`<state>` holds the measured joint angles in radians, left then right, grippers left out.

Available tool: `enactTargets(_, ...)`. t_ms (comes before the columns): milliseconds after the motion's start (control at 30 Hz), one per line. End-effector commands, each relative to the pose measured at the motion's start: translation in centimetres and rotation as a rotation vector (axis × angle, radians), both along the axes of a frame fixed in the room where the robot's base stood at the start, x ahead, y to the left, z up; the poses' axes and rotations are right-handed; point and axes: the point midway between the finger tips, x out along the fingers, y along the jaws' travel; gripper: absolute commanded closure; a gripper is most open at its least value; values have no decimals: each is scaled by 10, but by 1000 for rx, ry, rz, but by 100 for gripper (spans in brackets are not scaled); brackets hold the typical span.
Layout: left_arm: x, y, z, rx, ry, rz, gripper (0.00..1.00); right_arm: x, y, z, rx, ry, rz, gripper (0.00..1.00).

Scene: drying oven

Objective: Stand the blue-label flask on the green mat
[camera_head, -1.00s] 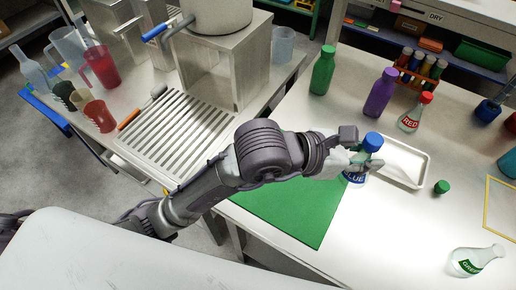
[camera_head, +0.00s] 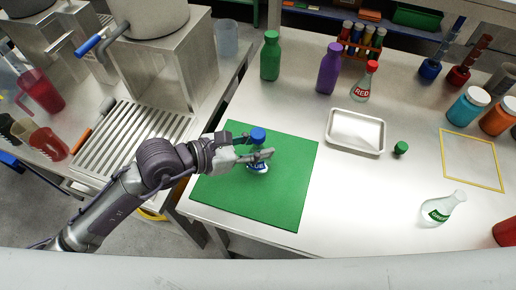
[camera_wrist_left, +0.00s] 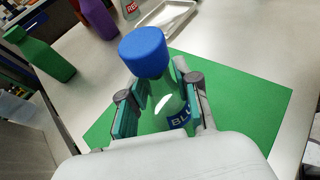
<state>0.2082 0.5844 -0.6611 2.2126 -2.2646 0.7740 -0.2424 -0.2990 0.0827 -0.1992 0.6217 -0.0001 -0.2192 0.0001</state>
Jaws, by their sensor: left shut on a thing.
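The blue-label flask (camera_head: 258,167) is clear with a blue cap and appears upright over the green mat (camera_head: 284,201). I cannot tell whether its base touches the mat. My left gripper (camera_head: 258,153) is shut on the flask's neck, below the cap. In the left wrist view the flask (camera_wrist_left: 179,119) stands between the two fingers of my left gripper (camera_wrist_left: 163,98), with the blue cap above them and the green mat (camera_wrist_left: 255,105) behind. My right gripper is out of view.
Behind the mat stand a green bottle (camera_head: 270,57), a purple bottle (camera_head: 329,70) and the red-label flask (camera_head: 361,87). A white tray (camera_head: 333,141) lies to the right, near a green cap (camera_head: 401,148). The green-label flask (camera_head: 439,211) is further right. A slatted rack (camera_head: 130,135) lies left.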

Motion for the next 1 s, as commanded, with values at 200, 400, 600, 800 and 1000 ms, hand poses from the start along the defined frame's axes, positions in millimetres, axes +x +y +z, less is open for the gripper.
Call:
enactTargets(200,0,0,-19,1,-1,1,100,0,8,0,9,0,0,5)
enactTargets(400,0,0,-19,1,-1,1,100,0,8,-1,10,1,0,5)
enactTargets(600,0,0,-22,1,0,0,55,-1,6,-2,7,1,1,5)
enactTargets(800,0,0,-22,1,0,0,43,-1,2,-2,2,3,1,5)
enactTargets(1000,0,0,-19,0,-1,0,43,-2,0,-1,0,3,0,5)
